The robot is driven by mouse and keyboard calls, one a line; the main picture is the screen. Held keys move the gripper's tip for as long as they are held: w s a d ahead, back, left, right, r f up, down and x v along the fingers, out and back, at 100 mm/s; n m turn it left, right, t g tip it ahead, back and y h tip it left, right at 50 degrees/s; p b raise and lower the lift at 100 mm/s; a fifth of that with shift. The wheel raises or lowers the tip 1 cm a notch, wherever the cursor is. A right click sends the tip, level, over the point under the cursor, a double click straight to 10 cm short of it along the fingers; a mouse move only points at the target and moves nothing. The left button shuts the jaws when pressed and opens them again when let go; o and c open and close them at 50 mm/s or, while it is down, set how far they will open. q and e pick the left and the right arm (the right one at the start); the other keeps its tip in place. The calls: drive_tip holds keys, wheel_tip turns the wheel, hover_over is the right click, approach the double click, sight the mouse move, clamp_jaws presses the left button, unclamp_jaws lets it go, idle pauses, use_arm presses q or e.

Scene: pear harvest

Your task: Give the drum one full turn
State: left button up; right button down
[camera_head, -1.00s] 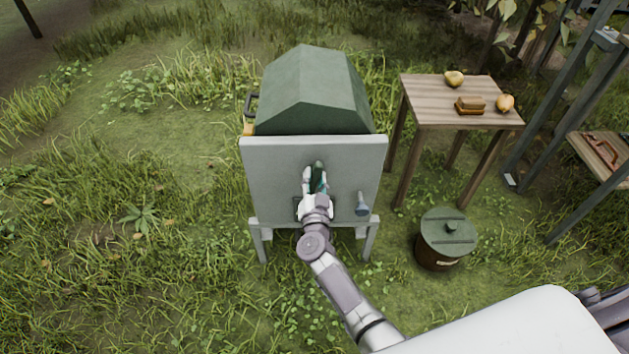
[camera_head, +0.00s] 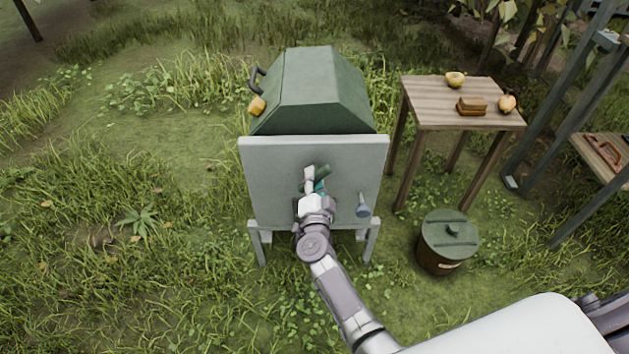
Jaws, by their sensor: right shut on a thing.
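The green faceted drum (camera_head: 318,88) sits behind a grey upright panel (camera_head: 270,165) on short legs. A dark handle (camera_head: 257,79) and a yellow block (camera_head: 257,106) show on the drum's left side. My right gripper (camera_head: 314,184) is in front of the panel, shut on a dark green crank handle (camera_head: 322,172), which is tilted with its visible end up to the right. The gripper hides part of the crank. A grey-blue knob or lever (camera_head: 362,205) is on the panel's lower right. My left gripper is not in view.
A wooden table (camera_head: 425,110) at the right bears two yellow pears (camera_head: 455,79) (camera_head: 507,103) and a brown block or brush (camera_head: 472,106). A lidded bin (camera_head: 447,242) stands in front of it. A shelf (camera_head: 605,160) holds a red-handled tool. Grass at the left is open.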

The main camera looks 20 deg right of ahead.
drive_tip(key=m+b, duration=0.2)
drive_tip(key=m, duration=0.2)
drive_tip(key=shift+a+m, duration=0.15)
drive_tip(key=shift+m, duration=0.25)
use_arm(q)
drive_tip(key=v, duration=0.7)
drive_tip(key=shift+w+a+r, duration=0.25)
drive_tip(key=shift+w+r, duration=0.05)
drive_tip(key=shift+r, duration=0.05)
use_arm(e)
drive_tip(key=shift+s+m, duration=0.1)
drive_tip(key=shift+m, duration=0.3)
